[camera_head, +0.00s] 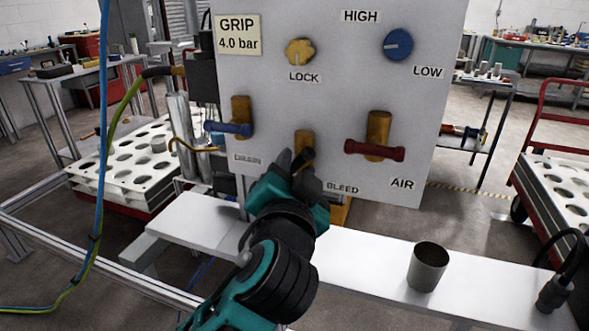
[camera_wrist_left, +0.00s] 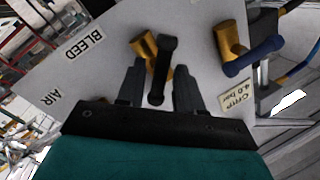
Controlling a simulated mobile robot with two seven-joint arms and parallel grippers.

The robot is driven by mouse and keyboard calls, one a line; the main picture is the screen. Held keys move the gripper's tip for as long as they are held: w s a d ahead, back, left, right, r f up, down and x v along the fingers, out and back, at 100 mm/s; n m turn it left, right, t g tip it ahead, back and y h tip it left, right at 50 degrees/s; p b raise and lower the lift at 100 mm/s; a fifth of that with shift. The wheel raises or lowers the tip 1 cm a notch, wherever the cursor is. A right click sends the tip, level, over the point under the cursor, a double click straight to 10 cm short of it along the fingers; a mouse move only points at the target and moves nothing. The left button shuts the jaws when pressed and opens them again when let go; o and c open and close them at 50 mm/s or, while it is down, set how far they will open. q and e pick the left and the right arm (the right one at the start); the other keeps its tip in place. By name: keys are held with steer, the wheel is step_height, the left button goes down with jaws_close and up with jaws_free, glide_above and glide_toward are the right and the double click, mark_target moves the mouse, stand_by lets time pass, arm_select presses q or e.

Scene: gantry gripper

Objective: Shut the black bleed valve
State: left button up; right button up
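The bleed valve has a brass body (camera_head: 304,141) low in the middle of the panel, above the BLEED label. In the head view my left gripper (camera_head: 296,160) covers most of its black handle. In the left wrist view the black handle (camera_wrist_left: 162,72) extends from beside the brass body (camera_wrist_left: 144,46) toward my gripper. My left gripper (camera_wrist_left: 160,85) is open, with one finger on each side of the handle and gaps visible on both sides. My right gripper is not in view.
A blue-handled valve (camera_head: 228,128) is left of the bleed valve, and a red-handled AIR valve (camera_head: 375,150) is right. Above are a yellow LOCK knob (camera_head: 299,52) and a blue knob (camera_head: 398,43). A metal cup (camera_head: 428,267) stands on the white beam (camera_head: 370,256) below.

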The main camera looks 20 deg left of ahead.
arm_select(q)
jaws_close()
steer(key=shift+m, duration=0.4)
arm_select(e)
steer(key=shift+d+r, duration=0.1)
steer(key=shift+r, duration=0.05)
arm_select(q)
steer(key=shift+p, duration=0.4)
steer(key=m+p, duration=0.1)
steer(key=m, duration=0.1)
steer(key=shift+m+t, duration=0.3)
steer(key=shift+t, duration=0.1)
steer(key=m+t+p, duration=0.1)
steer(key=m, duration=0.2)
steer(key=shift+f+m+h+p, duration=0.1)
steer(key=shift+m+h+p, duration=0.2)
steer(key=shift+m, duration=0.1)
steer(key=shift+a+m+t+h+p, duration=0.1)
steer(key=shift+m+t+h+p, duration=0.3)
steer(key=shift+m, duration=1.4)
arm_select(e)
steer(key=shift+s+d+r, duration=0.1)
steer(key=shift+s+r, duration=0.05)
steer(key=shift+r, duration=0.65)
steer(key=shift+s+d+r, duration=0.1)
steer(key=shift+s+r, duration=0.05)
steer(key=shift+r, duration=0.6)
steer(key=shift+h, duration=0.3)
